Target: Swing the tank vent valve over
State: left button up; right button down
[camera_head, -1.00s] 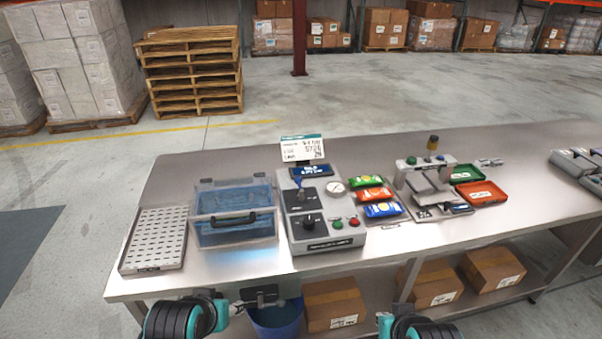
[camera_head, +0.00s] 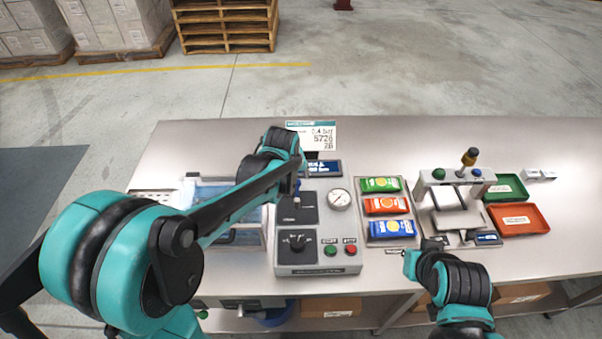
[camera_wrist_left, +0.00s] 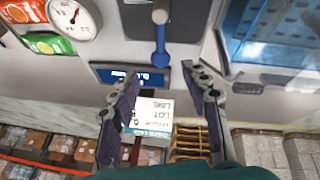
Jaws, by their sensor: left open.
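A small blue lever (camera_wrist_left: 161,45) stands out from a dark plate on the grey control box (camera_head: 318,258); I take it as the vent valve. In the head view my left forearm covers part of it. My left gripper (camera_wrist_left: 163,72) is open and empty. In the left wrist view its fingers are spread to either side of the lever's blue end, which lies just ahead of the fingertips; I see no contact. The right arm's wrist shows at the table's front edge, but its gripper cannot be made out.
The box also has a gauge (camera_head: 339,199), a black knob (camera_head: 297,241), green and red buttons, and a sign (camera_head: 318,134) behind it. A clear blue-tinted box (camera_head: 196,190) is partly behind my left arm. Packets (camera_head: 386,205) and a small press (camera_head: 457,174) stand right.

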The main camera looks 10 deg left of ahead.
aim_at(296, 182)
pick_arm(q)
jog(key=b+x, duration=0.1)
jog(key=x, duration=0.5)
jog(key=shift+f+b, duration=0.2)
jog(key=shift+b, duration=0.1)
grip_shut()
